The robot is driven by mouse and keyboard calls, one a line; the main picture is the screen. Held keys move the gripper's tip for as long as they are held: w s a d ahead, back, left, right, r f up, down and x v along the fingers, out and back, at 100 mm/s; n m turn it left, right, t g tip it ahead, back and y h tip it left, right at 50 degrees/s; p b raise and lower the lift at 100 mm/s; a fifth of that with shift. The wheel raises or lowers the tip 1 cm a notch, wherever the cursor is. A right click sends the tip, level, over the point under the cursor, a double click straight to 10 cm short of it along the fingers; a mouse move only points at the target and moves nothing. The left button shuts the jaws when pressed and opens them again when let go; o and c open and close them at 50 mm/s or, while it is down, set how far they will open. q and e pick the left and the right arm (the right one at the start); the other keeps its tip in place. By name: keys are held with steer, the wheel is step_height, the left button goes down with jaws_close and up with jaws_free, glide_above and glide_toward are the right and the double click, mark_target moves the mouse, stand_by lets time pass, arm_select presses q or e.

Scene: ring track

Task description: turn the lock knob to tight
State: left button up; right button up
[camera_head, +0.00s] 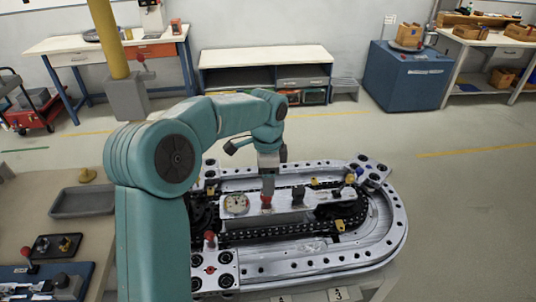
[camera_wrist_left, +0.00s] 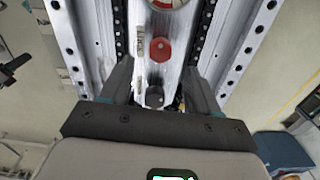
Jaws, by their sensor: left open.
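My left gripper (camera_wrist_left: 158,72) is open and points down over the ring track (camera_wrist_left: 218,70). It also shows above the track's middle in the head view (camera_head: 268,180). A red round knob (camera_wrist_left: 160,49) lies just beyond the fingertips, on the pale centre plate. The same red knob shows below the gripper in the head view (camera_head: 266,201). A dark round knob (camera_wrist_left: 154,97) shows between the fingers, with no visible contact. Which of the two is the lock knob, and its setting, I cannot tell. My right gripper is not in view.
A round white dial (camera_head: 236,204) sits left of the red knob. Black chain (camera_head: 250,232) runs around the centre plate. A red-topped lever (camera_head: 210,238) stands at the front left. A bench with a grey tray (camera_head: 83,202) is at the left. Open floor lies right of the track.

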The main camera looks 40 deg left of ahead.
arm_select(q)
step_height(320, 180, up, 10)
steer(key=shift+p, duration=0.3)
steer(key=shift+s+d, duration=0.1)
stand_by(0.5)
